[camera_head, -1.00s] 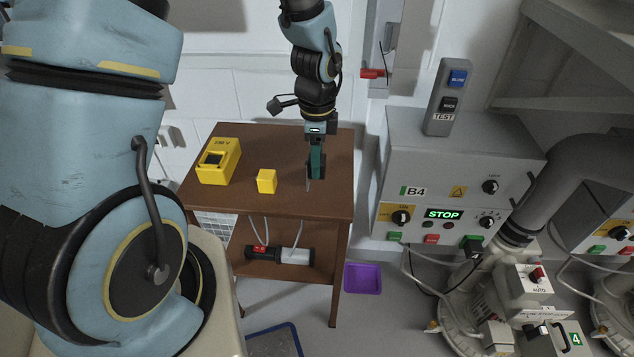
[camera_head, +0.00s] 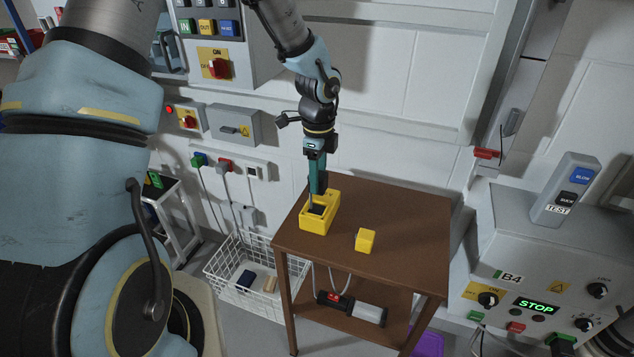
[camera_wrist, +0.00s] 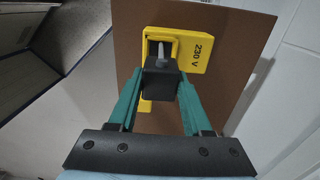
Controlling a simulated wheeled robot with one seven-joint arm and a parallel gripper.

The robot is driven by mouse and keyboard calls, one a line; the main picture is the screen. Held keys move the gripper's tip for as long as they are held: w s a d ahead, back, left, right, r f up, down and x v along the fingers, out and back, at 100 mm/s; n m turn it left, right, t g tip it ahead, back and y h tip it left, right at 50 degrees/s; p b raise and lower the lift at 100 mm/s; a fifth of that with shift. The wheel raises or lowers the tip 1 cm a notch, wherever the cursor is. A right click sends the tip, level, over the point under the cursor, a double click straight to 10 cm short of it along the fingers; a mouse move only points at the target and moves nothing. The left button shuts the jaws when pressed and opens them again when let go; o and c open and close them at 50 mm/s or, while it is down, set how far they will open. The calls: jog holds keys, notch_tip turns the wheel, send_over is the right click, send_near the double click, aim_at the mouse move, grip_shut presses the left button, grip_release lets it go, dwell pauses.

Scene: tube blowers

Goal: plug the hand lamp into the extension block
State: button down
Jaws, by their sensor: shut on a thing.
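The yellow extension block (camera_head: 307,226), marked 230 V, sits at the left of the brown table top; it also shows in the wrist view (camera_wrist: 205,46). My gripper (camera_head: 317,190) points down over the block's dark socket opening. In the wrist view my gripper (camera_wrist: 160,86) is shut on a black plug (camera_wrist: 160,78). A grey part (camera_wrist: 162,53) extends from the plug into the yellow-framed opening. I cannot tell whether the plug is seated or just above. The hand lamp (camera_head: 367,312), black with a red part and a pale tube, lies on the lower shelf.
A white wire basket (camera_head: 232,285) stands left of the table. The grey B4 cabinet (camera_head: 530,265) is to the right. The table's right side is clear.

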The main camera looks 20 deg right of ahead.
jog(key=shift+w+a+f, duration=0.1)
jog(key=shift+w+a, duration=0.05)
jog(key=shift+f+b, duration=0.7)
jog(key=shift+b, duration=0.05)
notch_tip(320, 180, down, 4)
jog(key=b, duration=0.3)
jog(key=shift+r, duration=0.1)
jog(key=shift+p, duration=0.35)
dwell(1.1)
jog(key=shift+f+b, duration=0.5)
jog(key=shift+f, duration=0.25)
dwell(0.7)
jog(key=shift+c, duration=1.3)
grip_release()
jog(key=shift+r, duration=0.1)
